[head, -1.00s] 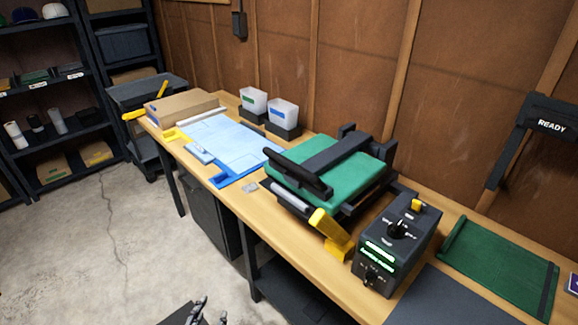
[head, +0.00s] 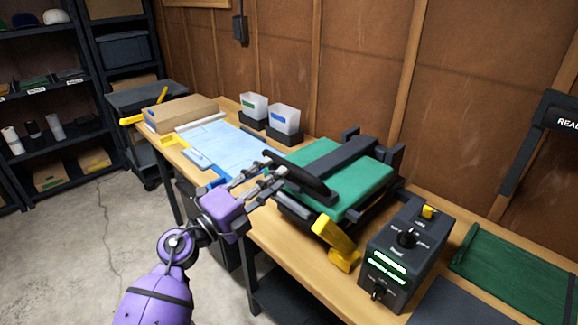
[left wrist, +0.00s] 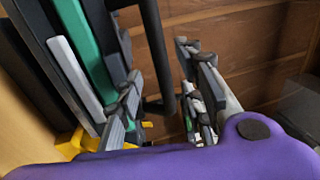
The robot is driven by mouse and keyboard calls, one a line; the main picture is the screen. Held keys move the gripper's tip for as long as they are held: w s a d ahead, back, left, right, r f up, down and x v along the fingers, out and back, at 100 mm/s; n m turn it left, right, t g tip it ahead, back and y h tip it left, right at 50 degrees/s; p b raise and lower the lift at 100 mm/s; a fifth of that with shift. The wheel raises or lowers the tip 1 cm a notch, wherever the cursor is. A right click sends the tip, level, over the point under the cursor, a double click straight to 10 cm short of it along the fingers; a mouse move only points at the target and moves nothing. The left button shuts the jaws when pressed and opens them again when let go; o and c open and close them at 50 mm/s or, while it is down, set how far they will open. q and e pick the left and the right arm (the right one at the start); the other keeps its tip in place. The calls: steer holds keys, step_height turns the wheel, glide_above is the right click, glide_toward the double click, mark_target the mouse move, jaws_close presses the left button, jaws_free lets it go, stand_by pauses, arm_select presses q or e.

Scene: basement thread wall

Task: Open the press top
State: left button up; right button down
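The press (head: 335,180) stands on the workbench with its green top plate (head: 362,186) lying flat under a dark crossbar; the top looks closed. A black handle bar (head: 308,182) runs along the top's front-left edge. My left gripper (head: 268,174), on a purple arm, is open at the far end of this handle. In the left wrist view the dark handle (left wrist: 157,58) passes between the spread fingers (left wrist: 160,90), with a visible gap on each side. A yellow lever (head: 336,240) sticks out at the press's front. My right gripper is not in view.
A control box (head: 402,255) with green displays stands right of the press. A blue sheet (head: 232,148), a cardboard box (head: 180,112) and two bins (head: 284,122) lie to the left. Open floor is at left.

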mark_target(289, 166)
arm_select(q)
steer(key=x, duration=0.6)
steer(key=shift+r, duration=0.1)
jaws_close()
